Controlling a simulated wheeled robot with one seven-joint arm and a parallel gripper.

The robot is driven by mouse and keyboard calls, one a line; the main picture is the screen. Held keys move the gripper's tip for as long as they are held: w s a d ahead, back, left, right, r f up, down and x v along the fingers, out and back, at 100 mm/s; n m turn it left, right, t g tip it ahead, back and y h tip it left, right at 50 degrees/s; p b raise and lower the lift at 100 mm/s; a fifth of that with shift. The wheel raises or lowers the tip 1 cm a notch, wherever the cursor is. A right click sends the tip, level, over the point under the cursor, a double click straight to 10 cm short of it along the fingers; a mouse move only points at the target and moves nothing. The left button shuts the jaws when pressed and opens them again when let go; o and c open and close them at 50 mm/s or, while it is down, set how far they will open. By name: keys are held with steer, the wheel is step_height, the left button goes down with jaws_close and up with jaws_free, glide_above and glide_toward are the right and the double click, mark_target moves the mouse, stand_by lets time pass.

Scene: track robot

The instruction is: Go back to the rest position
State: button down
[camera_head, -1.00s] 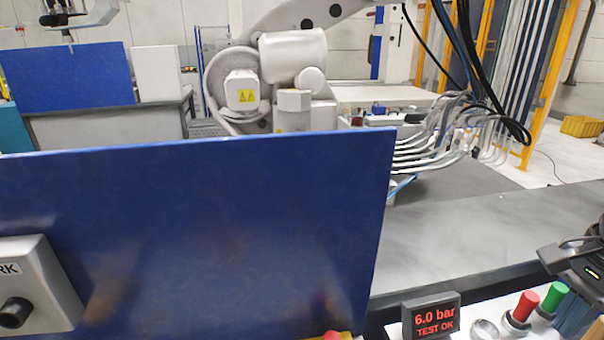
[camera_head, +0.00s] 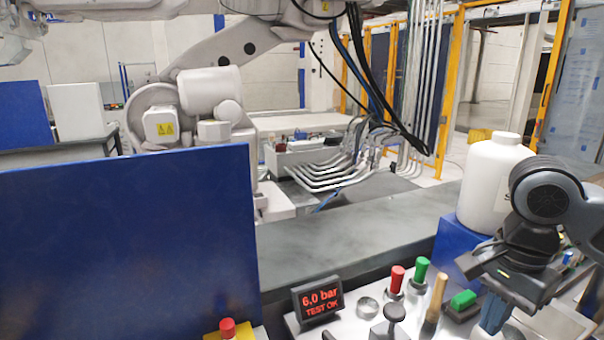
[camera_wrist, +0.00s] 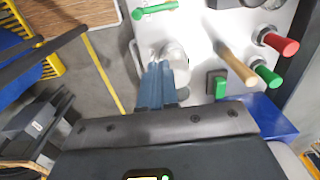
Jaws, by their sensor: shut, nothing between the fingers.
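My gripper (camera_head: 490,322) is at the lower right of the head view, over the right part of a white control panel (camera_head: 345,328). Its blue fingers point down and are together with nothing between them. The wrist view also shows the closed fingers (camera_wrist: 158,72) above the panel's edge, in front of a round metal part (camera_wrist: 175,55). Whether they touch that part cannot be told. A wooden handle (camera_wrist: 238,68) and a green rocker switch (camera_wrist: 216,86) stand beside the fingers.
The panel carries a display (camera_head: 319,299) reading 6.0 bar TEST OK, a red knob (camera_head: 396,279) and a green knob (camera_head: 420,269). A white canister (camera_head: 490,185) stands close behind my arm. A blue screen (camera_head: 130,250) fills the left. The grey bench (camera_head: 350,235) is clear.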

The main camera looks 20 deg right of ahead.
steer(key=w+a+r+n+t+y, duration=0.25)
steer(key=w+a+t, duration=0.2)
steer(key=a, duration=0.55)
steer(key=w+a+r+n+t+y, duration=0.1)
steer(key=w+a+r+t+y, duration=0.25)
steer(key=a, duration=0.55)
steer(key=w+a+r+n+t+y, duration=0.1)
steer(key=w+a+t+y, duration=0.2)
steer(key=w+a+t, duration=0.5)
steer(key=s+f+n+h, duration=0.1)
steer(key=s+f+h, duration=0.3)
steer(key=s+f, duration=0.45)
steer(key=s+f+h, duration=0.4)
steer(key=s+f, duration=0.1)
steer(key=s, duration=0.6)
steer(key=s+d+n, duration=0.4)
steer(key=s+n, duration=0.2)
steer(key=s, duration=0.4)
steer(key=s+d+n+g+h+b, duration=0.1)
steer(key=s+d+n, duration=0.3)
steer(key=s, duration=0.6)
steer(key=shift+d+n, duration=0.15)
steer(key=shift+n, duration=0.9)
steer(key=shift+f, duration=0.1)
